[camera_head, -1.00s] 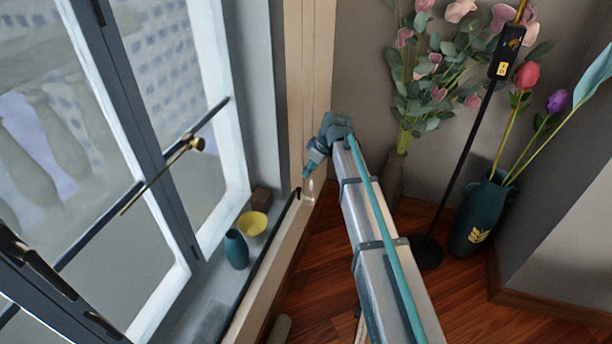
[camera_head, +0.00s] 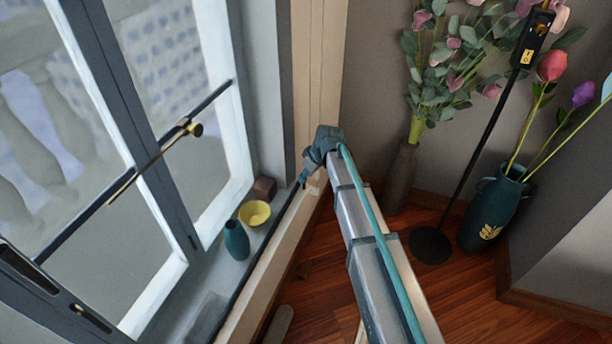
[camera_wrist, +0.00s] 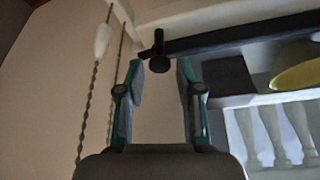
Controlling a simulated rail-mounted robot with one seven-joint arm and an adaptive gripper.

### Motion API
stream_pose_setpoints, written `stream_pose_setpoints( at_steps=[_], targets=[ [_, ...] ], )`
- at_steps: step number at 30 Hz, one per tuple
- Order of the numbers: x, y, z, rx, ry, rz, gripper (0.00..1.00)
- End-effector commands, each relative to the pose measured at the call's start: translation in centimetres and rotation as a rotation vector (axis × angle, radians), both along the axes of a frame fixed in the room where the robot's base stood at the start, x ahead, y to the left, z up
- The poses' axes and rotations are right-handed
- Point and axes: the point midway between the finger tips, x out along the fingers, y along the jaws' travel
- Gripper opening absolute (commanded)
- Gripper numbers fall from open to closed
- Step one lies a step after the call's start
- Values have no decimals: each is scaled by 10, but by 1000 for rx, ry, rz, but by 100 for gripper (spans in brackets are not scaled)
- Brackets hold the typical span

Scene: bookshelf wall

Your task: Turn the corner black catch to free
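The black catch (camera_wrist: 158,50) sits at the end of a dark bar (camera_wrist: 235,36) in the corner of the window frame. It has a round dark knob and a short stem rising above the bar. My gripper (camera_wrist: 160,72) is open in the wrist view, with one finger on each side of the knob. The knob appears between the fingertips; I cannot tell whether they touch it or how deep it lies between them. In the head view my gripper (camera_head: 303,179) is at the far end of the dark bar (camera_head: 262,248), and it mostly hides the catch there.
A yellow bowl (camera_head: 254,213), a teal vase (camera_head: 236,240) and a dark block (camera_head: 264,188) stand on the sill left of my gripper. A twisted cord with a white toggle (camera_wrist: 102,41) hangs at left in the wrist view. A floor lamp (camera_head: 431,245) and flower vases stand right.

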Motion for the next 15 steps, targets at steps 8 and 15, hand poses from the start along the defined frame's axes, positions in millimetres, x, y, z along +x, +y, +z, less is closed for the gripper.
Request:
stream_pose_setpoints(
  at_steps=[8, 15],
  targets=[
    [1, 2, -7, 0, 0, 0, 36],
    [1, 2, -7, 0, 0, 0, 17]
  ],
)
